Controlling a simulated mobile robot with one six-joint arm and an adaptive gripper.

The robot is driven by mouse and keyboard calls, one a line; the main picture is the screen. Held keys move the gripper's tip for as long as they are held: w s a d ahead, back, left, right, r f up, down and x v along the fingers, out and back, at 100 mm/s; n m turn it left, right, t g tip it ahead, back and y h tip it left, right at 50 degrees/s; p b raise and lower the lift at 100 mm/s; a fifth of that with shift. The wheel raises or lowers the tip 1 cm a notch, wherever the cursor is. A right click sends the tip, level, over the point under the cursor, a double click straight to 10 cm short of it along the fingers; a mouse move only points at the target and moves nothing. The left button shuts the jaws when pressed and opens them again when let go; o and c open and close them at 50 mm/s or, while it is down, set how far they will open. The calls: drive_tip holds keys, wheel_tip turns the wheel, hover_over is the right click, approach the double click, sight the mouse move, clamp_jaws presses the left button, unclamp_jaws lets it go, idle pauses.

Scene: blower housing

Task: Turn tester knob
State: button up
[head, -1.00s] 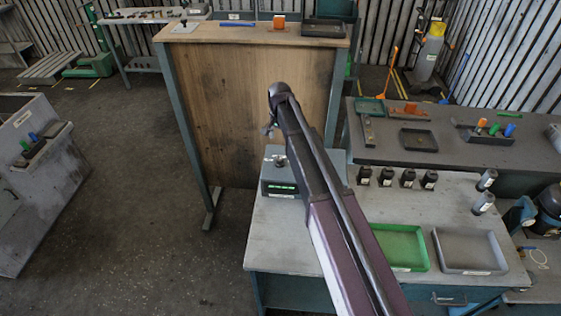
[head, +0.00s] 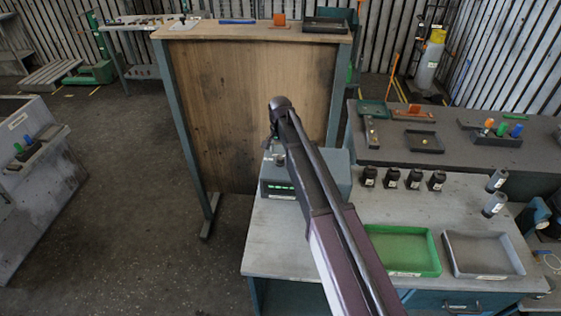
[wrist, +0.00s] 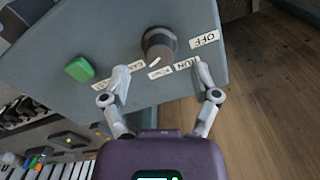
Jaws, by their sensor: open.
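The tester is a grey box (head: 272,187) with a green-lit display, at the back left corner of the near bench. In the wrist view its panel (wrist: 110,38) fills the top, with a dark round knob (wrist: 158,44). The knob's white mark lies at its lower edge, by a label partly unreadable, between it and the RUN label (wrist: 182,67). An OFF label (wrist: 204,40) is to the right. My gripper (wrist: 161,70) is open, its fingertips to either side of and just short of the knob, apparently not touching it. In the head view my arm hides most of the gripper.
A green button (wrist: 79,69) is on the panel left of the knob. A tall wooden board (head: 255,110) stands behind the tester. Several black bottles (head: 391,178), a green tray (head: 438,262) and a grey tray (head: 520,268) are to the right on the bench.

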sight(280, 157)
drive_tip(key=shift+f+b, duration=1.15)
drive_tip(key=shift+f, duration=0.35)
clamp_jaws()
